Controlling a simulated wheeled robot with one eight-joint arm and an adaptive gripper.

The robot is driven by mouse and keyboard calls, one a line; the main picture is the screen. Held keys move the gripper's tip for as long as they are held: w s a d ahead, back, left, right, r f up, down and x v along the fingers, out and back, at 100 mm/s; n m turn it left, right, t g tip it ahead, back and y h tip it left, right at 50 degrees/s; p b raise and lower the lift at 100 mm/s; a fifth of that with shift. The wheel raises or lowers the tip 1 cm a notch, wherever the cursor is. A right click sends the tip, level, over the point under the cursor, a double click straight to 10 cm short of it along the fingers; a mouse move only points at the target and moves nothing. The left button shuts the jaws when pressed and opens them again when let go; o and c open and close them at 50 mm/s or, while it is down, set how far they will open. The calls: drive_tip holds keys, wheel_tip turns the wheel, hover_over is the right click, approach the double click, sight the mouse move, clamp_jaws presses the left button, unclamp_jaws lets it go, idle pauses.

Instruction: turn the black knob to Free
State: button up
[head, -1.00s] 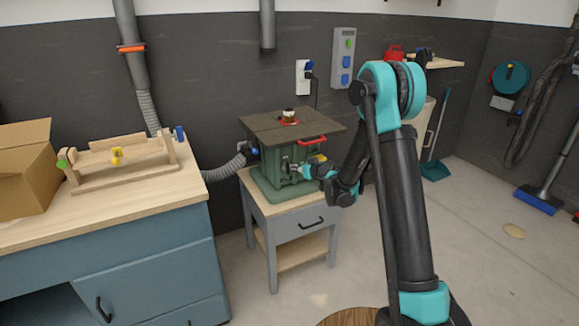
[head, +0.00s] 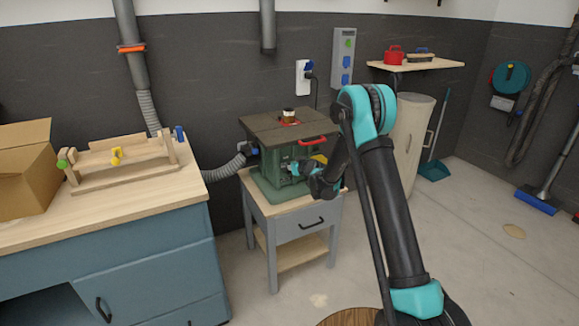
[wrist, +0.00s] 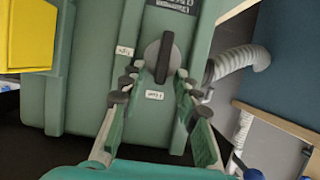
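The black knob (wrist: 160,57) sits on a grey disc on the green face of the router table (head: 270,175). Its bar stands near upright in the wrist view, its lower end toward a small white label (wrist: 154,95). A second white label (wrist: 124,51) is at its left. The lettering is too small to read surely. My gripper (wrist: 157,78) is open, with one finger on each side below the knob and a gap between fingers and bar. In the head view my gripper (head: 296,168) is at the machine's front and hides the knob.
The machine stands on a grey stand (head: 302,224) with a drawer. A grey hose (head: 225,172) runs from its left side. A yellow part (wrist: 25,35) sits left of the knob in the wrist view.

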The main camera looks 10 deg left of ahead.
clamp_jaws()
drive_tip(key=shift+d, duration=0.1)
drive_tip(key=shift+w+d+f+m+g+y, duration=0.35)
drive_tip(key=shift+m+y, duration=0.9)
drive_tip(key=shift+m, duration=1)
drive_tip(key=shift+w+d+f+m+g+y, duration=0.15)
drive_tip(key=shift+d+f+m+y, duration=0.35)
drive_tip(key=shift+m+y, duration=1.25)
drive_tip(key=shift+w+d+f+m+g+y, duration=0.1)
drive_tip(key=shift+w+d+f+m+y, duration=0.45)
drive_tip(key=shift+m, duration=2.15)
drive_tip(key=shift+s+a+f+y, duration=0.1)
drive_tip(key=shift+s+a+y, duration=0.1)
drive_tip(key=shift+a+y, duration=0.05)
drive_tip(key=shift+o, duration=0.5)
unclamp_jaws()
